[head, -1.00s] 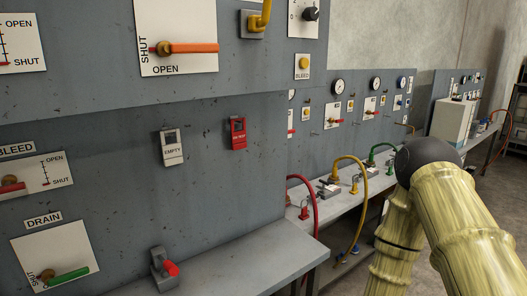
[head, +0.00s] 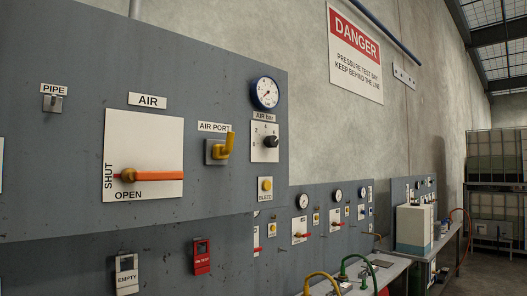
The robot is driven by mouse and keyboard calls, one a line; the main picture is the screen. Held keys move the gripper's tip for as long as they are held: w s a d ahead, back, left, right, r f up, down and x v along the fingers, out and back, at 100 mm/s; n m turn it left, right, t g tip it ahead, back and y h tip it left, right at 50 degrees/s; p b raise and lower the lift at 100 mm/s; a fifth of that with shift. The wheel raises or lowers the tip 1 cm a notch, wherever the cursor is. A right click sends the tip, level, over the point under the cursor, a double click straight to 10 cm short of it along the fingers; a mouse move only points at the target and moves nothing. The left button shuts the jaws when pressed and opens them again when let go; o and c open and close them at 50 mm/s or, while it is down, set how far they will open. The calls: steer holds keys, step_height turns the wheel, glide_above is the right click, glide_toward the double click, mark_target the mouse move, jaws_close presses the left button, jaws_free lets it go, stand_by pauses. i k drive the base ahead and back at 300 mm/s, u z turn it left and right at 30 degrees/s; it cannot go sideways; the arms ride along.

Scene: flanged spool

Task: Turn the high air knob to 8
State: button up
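A black knob with a pale face (head: 271,141) sits on a white dial plate (head: 258,153) under the label "AIR bar" (head: 265,116) in the head view. The plate has a few printed numbers around the knob; 2 and 4 seem to show, the others are too small or hidden. Which number the knob points at cannot be told. A round blue-rimmed gauge (head: 265,93) is just above it; its reading is too small to tell. My gripper is not in view.
Left of the knob are the yellow air port elbow (head: 228,146) and an orange AIR lever (head: 155,176) lying level. A yellow BLEED button (head: 266,185) is below. Tags hang lower, one red (head: 201,257). Benches with hoses recede right; a DANGER sign (head: 356,53) is on the wall.

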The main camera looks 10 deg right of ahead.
mark_target(272, 141)
steer(key=z, duration=0.05)
steer(key=k, duration=0.55)
steer(key=z, duration=0.4)
steer(key=i, duration=0.95)
steer(key=z, duration=0.45)
